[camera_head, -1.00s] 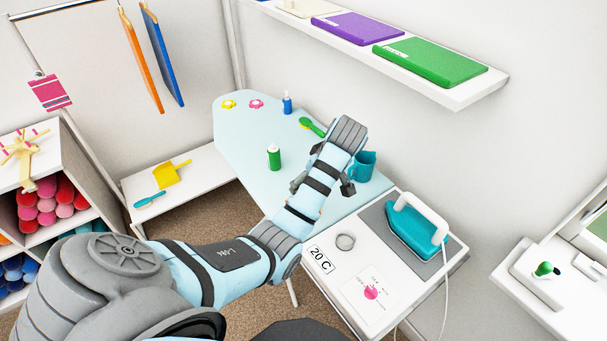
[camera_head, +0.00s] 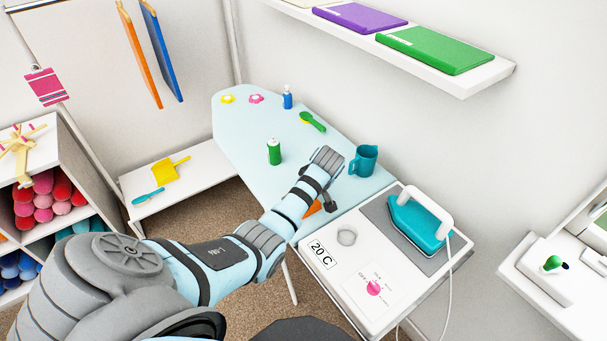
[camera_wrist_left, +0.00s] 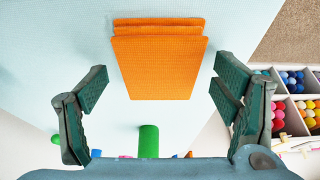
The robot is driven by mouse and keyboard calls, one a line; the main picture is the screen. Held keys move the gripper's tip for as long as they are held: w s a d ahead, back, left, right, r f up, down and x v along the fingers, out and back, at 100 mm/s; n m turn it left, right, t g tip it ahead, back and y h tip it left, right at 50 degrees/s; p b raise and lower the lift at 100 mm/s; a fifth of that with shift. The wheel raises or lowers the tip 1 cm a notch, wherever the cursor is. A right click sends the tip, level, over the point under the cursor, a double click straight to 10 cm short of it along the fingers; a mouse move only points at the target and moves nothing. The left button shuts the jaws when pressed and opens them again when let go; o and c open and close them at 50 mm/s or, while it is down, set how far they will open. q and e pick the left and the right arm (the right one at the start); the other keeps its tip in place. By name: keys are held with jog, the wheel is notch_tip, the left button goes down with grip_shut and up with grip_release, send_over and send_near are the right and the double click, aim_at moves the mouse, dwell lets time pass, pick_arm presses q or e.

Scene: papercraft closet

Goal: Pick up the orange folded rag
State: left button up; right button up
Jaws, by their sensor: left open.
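The orange folded rag (camera_wrist_left: 158,68) lies flat on the light blue ironing board (camera_wrist_left: 60,40) in the left wrist view. It sits ahead of and between the fingers of my left gripper (camera_wrist_left: 160,105), which is open and empty. The fingers do not touch the rag. In the head view only a small orange piece of the rag (camera_head: 313,208) shows beside my left wrist. The rest is hidden under the arm. My left gripper (camera_head: 318,196) is over the near part of the board there and is mostly hidden by its own wrist. My right gripper is not in view.
A teal iron (camera_head: 418,225) rests on the white cabinet at the board's near end.

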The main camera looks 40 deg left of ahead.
pick_arm(q)
jog(key=shift+f, duration=0.2)
dwell(0.4)
jog(key=shift+s+d+r, duration=0.1)
jog(key=shift+s, duration=0.05)
jog(key=c, duration=1)
